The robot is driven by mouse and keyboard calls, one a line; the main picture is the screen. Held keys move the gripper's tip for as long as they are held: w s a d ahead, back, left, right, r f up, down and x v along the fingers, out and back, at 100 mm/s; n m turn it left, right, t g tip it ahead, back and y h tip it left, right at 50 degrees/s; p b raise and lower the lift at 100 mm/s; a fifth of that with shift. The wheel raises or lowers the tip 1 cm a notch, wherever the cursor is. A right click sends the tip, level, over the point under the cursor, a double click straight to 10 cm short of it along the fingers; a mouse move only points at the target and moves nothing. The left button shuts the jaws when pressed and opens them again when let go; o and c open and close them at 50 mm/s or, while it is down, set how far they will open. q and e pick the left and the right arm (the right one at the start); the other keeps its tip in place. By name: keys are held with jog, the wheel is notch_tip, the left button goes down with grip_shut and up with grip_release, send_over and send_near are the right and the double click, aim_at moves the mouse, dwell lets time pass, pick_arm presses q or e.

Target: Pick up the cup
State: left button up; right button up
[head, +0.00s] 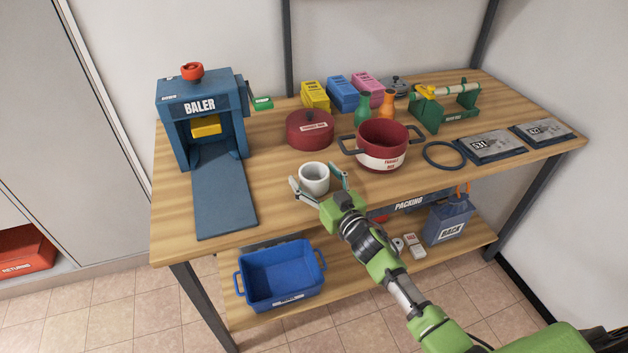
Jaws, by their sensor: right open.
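A white cup (314,180) stands upright on the wooden table (275,205) near its front edge. My right gripper (318,186) is open, with one finger to the left of the cup and the other to the right of it. Whether the fingers touch the cup I cannot tell. The right arm reaches in from the lower right and hides part of the table's front edge. My left gripper is not in the head view.
A dark red lid (310,131) lies behind the cup. A red pot (382,147) stands to the right and a blue baler (203,120) to the left. A blue crate (281,277) sits on the lower shelf. Bare tabletop lies left of the cup.

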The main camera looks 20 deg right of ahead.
aim_at(315, 167)
jog(key=c, duration=1)
jog(key=shift+r, duration=0.15)
jog(key=shift+r, duration=0.3)
notch_tip(315, 167, up, 2)
jog(key=shift+r, duration=0.25)
jog(key=s+a+r, duration=0.4)
jog(key=s+r, duration=0.6)
jog(key=s, duration=0.3)
jog(key=s+d+h, duration=0.1)
jog(key=s, duration=0.2)
jog(key=s+d+m+h, duration=0.1)
jog(key=s, duration=0.3)
jog(key=s+f+m+h, duration=0.1)
jog(key=s, duration=0.2)
jog(key=shift+s+d+b, duration=0.3)
jog(key=shift+s+d, duration=0.05)
jog(key=shift+d, duration=0.05)
